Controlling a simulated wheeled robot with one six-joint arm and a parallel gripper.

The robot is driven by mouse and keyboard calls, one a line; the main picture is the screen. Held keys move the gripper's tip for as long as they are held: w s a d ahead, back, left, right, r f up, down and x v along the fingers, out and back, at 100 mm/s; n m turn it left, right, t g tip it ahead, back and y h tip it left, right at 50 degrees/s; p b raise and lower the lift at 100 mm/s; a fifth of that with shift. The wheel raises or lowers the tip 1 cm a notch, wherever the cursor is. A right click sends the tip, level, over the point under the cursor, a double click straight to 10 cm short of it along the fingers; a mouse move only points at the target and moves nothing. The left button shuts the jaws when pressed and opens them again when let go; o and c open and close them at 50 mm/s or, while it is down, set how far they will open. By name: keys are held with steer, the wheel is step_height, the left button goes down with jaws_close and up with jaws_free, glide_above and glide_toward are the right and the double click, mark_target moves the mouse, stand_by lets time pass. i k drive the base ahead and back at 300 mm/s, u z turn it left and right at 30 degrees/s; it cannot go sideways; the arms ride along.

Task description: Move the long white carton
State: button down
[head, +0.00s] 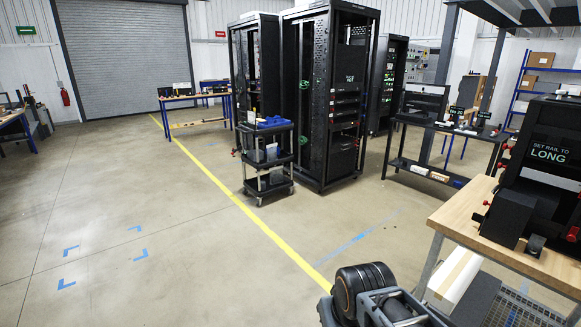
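A long white carton (462,284) shows at the lower right, below the top of the wooden workbench (456,216). My dark arm joint and grey links fill the bottom middle, left of the carton. My gripper's fingertips cannot be made out in this view.
A black machine (545,165) reading "SET RAIL TO LONG" stands on the workbench. A black tool cart (267,160) and tall server racks (330,95) stand at the back middle. A black table (450,128) stands behind the bench. The floor at left is open, with a yellow line.

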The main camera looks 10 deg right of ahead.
mark_target(448, 286)
steer(key=z, duration=0.15)
steer(key=i, duration=2.6)
steer(key=z, duration=1.2)
steer(key=i, duration=2.05)
steer(key=z, duration=0.75)
